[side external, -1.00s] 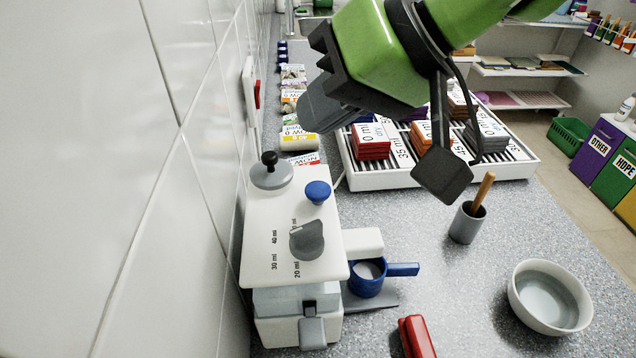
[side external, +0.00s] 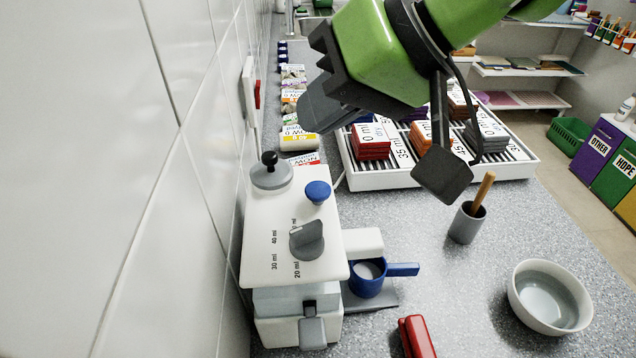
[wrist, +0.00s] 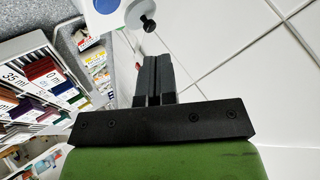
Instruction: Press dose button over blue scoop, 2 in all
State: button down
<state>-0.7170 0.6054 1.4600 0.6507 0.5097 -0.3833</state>
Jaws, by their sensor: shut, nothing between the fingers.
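The white dosing machine (side external: 262,215) stands against the tiled wall, with the round blue dose button (side external: 318,192) on its top. The blue scoop (side external: 369,288) sits under the machine's spout, its handle to the right and pale contents inside. A grey dial (side external: 307,240) sits beside ml marks on the machine's top. My gripper (side external: 312,118) is shut and empty, above and behind the button, apart from it. In the wrist view, the shut fingers (wrist: 154,68) point toward the machine; part of the blue button (wrist: 103,4) shows at the top edge.
A grey lid with a black knob (side external: 269,170) stands on the machine near the wall. Behind is a white rack (side external: 440,178) of labelled blocks. A grey cup (side external: 466,224), a white bowl (side external: 518,297) and a red object (side external: 416,337) stand right of the machine.

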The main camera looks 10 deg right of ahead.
aim_at(321, 186)
dwell(0.6)
notch_tip(321, 186, up, 4)
jog(key=shift+f, duration=0.1)
dwell(0.3)
jog(key=shift+f, duration=4.4)
jog(key=shift+f, duration=0.1)
jog(key=shift+f, duration=0.35)
